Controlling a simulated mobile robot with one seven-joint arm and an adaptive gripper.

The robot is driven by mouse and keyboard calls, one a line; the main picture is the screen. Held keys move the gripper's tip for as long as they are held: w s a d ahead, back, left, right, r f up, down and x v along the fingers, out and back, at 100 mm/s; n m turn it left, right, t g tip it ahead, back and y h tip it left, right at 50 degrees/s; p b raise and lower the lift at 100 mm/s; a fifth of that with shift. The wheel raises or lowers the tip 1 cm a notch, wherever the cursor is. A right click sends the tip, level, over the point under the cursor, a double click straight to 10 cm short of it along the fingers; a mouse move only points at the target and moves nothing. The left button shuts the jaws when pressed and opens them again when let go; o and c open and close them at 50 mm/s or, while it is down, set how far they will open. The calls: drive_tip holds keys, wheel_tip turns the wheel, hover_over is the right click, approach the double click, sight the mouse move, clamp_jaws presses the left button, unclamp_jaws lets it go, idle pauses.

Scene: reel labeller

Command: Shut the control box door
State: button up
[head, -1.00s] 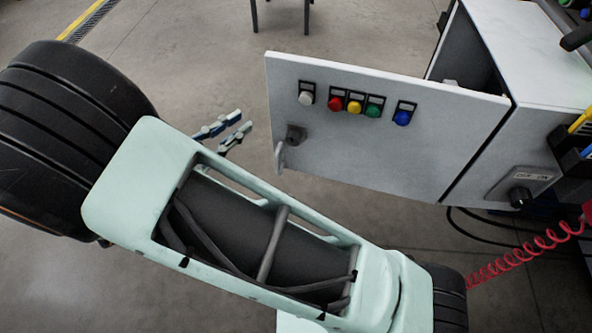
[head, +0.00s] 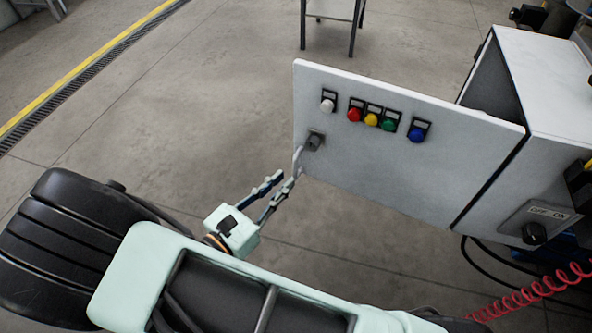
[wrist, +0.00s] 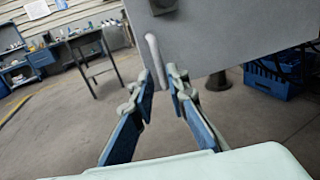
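The control box door (head: 400,170) is a light grey panel with white, red, yellow, green and blue buttons. It stands open, swung out to the left from the control box (head: 555,90), with the dark inside partly showing behind it. A grey handle (head: 298,160) hangs at the door's left edge under a dark latch. My gripper (head: 286,176) is open just left of and below the handle. In the wrist view the handle (wrist: 154,58) hangs between and just beyond the fingertips (wrist: 161,80), with the door (wrist: 215,40) behind. I cannot tell whether they touch.
A rotary switch (head: 534,233) sits on the box's front, above a red coiled hose (head: 540,290). A metal stand (head: 332,20) is at the back. In the wrist view a blue crate (wrist: 272,82) stands right.

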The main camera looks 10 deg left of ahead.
sight(294, 171)
drive_tip(key=b+x, duration=0.1)
drive_tip(key=x, duration=0.4)
drive_tip(key=shift+w+d, duration=0.1)
drive_tip(key=shift+w, duration=0.2)
clamp_jaws()
drive_tip(key=shift+w, duration=0.1)
